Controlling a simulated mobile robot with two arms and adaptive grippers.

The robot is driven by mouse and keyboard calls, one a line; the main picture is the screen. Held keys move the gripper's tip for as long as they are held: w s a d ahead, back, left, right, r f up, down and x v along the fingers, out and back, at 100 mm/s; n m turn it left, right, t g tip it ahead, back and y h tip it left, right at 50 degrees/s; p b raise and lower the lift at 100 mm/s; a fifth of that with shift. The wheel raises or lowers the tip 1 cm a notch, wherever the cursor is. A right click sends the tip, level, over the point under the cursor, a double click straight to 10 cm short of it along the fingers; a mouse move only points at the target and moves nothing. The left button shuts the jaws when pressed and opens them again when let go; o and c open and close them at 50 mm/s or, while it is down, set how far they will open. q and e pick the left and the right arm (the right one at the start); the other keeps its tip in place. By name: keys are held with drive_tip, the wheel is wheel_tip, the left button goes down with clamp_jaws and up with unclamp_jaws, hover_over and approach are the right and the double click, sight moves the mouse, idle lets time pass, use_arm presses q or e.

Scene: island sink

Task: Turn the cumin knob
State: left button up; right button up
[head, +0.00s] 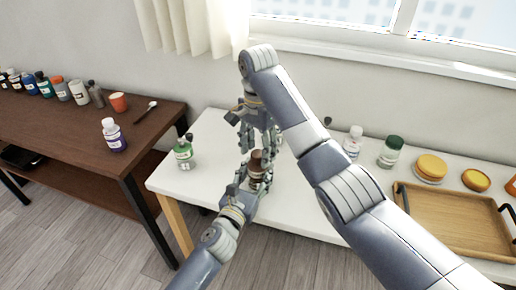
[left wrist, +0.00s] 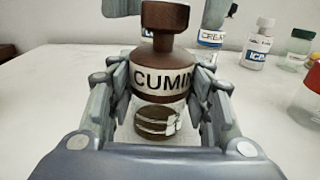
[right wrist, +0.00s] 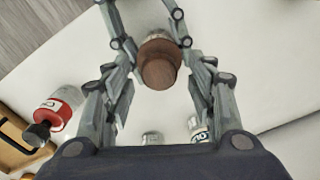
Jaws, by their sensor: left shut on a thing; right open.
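The cumin bottle (head: 257,168) is a dark brown grinder with a white label. Its label reads CUMIN in the left wrist view (left wrist: 163,80). My left gripper (head: 250,176) is shut on the bottle body and holds it upright by the white counter. The brown cumin knob (left wrist: 165,18) is on top of the bottle. My right gripper (head: 258,133) is open, pointing down above the bottle. In the right wrist view the knob (right wrist: 160,64) appears between its spread fingers, with gaps at both sides. The bottle's base is partly hidden.
A green-labelled bottle (head: 184,154) stands left on the white counter. A white bottle (head: 353,141), a green-capped jar (head: 390,150), yellow discs (head: 431,167) and a wooden tray (head: 462,218) are on the right. A purple-labelled bottle (head: 114,136) stands on the dark table.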

sight(258, 153)
drive_tip(key=shift+r, duration=0.15)
drive_tip(key=shift+r, duration=0.95)
wheel_tip(258, 153, up, 10)
drive_tip(key=shift+f, duration=0.15)
